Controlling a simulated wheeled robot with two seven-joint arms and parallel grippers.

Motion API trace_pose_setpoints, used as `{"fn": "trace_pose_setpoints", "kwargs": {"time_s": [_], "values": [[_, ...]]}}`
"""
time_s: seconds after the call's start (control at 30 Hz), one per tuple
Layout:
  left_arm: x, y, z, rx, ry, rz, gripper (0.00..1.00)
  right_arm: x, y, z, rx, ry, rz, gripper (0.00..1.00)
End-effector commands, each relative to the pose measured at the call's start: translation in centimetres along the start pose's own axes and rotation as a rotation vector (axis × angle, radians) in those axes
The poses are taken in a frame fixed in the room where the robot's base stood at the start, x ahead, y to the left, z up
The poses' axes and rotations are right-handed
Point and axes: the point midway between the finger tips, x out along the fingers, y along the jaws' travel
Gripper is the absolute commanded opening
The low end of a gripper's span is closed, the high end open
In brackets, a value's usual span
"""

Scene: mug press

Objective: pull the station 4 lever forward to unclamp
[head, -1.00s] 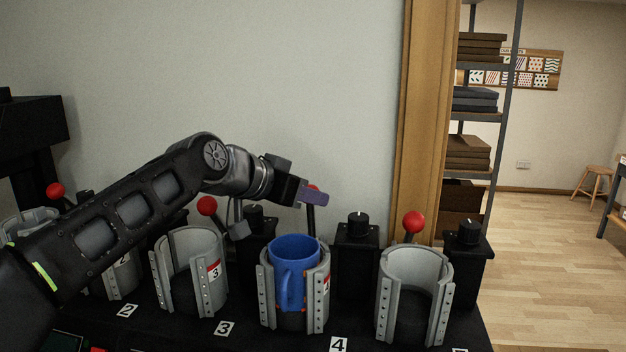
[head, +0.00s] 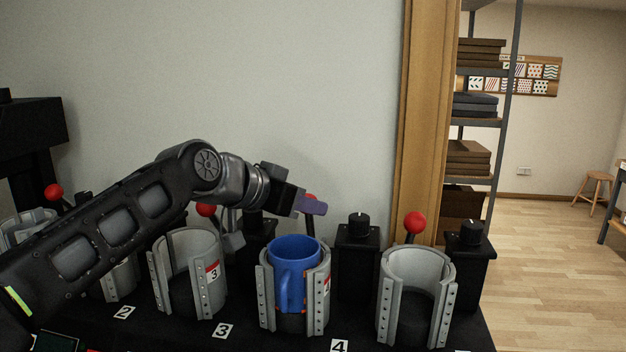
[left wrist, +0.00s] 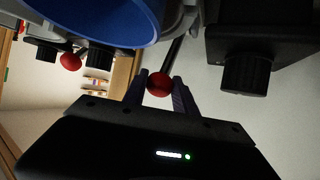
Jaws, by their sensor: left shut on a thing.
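The station 4 lever has a red ball knob (left wrist: 159,84) on a dark rod, and in the left wrist view the knob sits between my left gripper's two fingers (left wrist: 160,92). In the head view my left gripper (head: 312,206) is shut on this knob and hides most of it. The lever's rod shows just below the fingers, behind the blue mug (head: 295,258). The mug stands upright in the grey station 4 clamp (head: 322,285), and its rim also fills the top of the left wrist view (left wrist: 95,20). My right gripper is not in view.
The station 3 clamp (head: 190,275) is left of the mug and an empty clamp (head: 415,290) is right of it. A black knob post (head: 357,255) stands close to the right of the held lever. Another red-knobbed lever (head: 414,223) rises behind the right clamp.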

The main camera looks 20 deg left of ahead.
Motion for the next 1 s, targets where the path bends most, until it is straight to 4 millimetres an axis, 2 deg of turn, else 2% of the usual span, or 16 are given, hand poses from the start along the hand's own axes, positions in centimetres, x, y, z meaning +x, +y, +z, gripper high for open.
{"fn": "trace_pose_setpoints", "kwargs": {"time_s": [0.03,0.07,0.3,0.63,1.0], "values": [[0.0,0.2,0.0,0.001,-0.001,0.003,0.14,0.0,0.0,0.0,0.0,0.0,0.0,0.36],[0.0,0.2,0.0,0.001,0.0,0.003,0.36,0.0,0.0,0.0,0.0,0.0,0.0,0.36],[0.0,0.1,0.0,0.0,0.001,0.001,0.55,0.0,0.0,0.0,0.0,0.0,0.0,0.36],[-0.2,0.0,-0.3,0.0,0.001,0.0,0.55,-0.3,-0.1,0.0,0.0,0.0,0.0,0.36],[-2.9,0.0,-3.1,-0.001,0.001,0.0,0.55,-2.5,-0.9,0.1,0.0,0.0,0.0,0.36]]}}
